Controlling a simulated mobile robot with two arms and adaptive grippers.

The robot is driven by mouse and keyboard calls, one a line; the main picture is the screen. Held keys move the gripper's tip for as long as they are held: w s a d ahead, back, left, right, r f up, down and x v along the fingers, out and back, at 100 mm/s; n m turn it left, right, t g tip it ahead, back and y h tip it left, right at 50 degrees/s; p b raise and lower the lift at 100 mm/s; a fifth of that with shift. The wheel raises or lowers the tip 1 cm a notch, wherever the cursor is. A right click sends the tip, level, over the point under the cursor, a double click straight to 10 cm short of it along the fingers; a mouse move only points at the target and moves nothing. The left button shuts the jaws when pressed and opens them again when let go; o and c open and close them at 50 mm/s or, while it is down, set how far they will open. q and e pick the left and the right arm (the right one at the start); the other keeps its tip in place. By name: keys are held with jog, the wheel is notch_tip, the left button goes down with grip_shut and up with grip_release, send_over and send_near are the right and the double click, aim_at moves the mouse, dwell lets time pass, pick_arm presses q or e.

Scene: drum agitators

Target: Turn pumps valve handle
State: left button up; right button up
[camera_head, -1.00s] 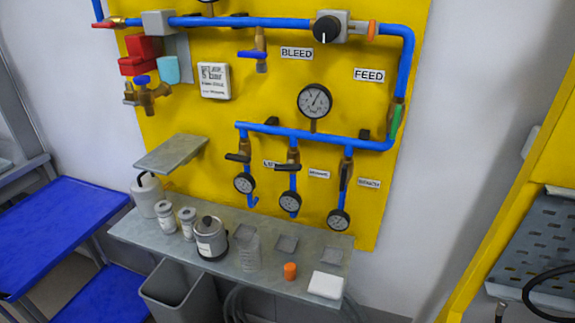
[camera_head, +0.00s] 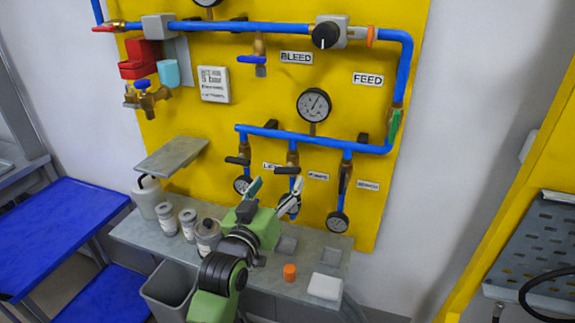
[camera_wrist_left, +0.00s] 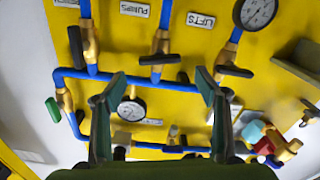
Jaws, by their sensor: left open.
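The pumps valve (camera_head: 292,156) is the middle of three brass valves below the blue pipe, beside the PUMPS label (camera_head: 318,176). Its black handle (camera_head: 288,170) lies crosswise. In the left wrist view, which is upside down, the handle (camera_wrist_left: 158,59) lies crosswise just above the gap between the fingertips. My left gripper (camera_head: 276,187) is open and empty, in front of the panel and slightly below the handle. The open fingers also show in the wrist view (camera_wrist_left: 161,76). No contact with the handle is visible. The gripper partly hides the pumps gauge. My right gripper is out of view.
The lifts valve (camera_head: 244,153) has a crosswise handle; the right valve's handle (camera_head: 344,178) stands upright. A grey shelf (camera_head: 135,231) below carries jars (camera_head: 167,217), an orange cap (camera_head: 290,271) and a white block (camera_head: 325,286). A small ledge (camera_head: 170,156) juts out at left.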

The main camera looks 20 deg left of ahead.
aim_at(285, 172)
pick_arm(q)
jog(key=w+p, duration=0.1)
jog(key=w, duration=0.7)
jog(key=shift+d+p, duration=0.1)
jog(key=shift+p, duration=0.2)
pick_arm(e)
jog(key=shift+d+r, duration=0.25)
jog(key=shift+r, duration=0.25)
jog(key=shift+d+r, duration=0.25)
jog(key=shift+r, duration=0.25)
pick_arm(q)
jog(key=shift+s, duration=0.1)
jog(key=c, duration=1.1)
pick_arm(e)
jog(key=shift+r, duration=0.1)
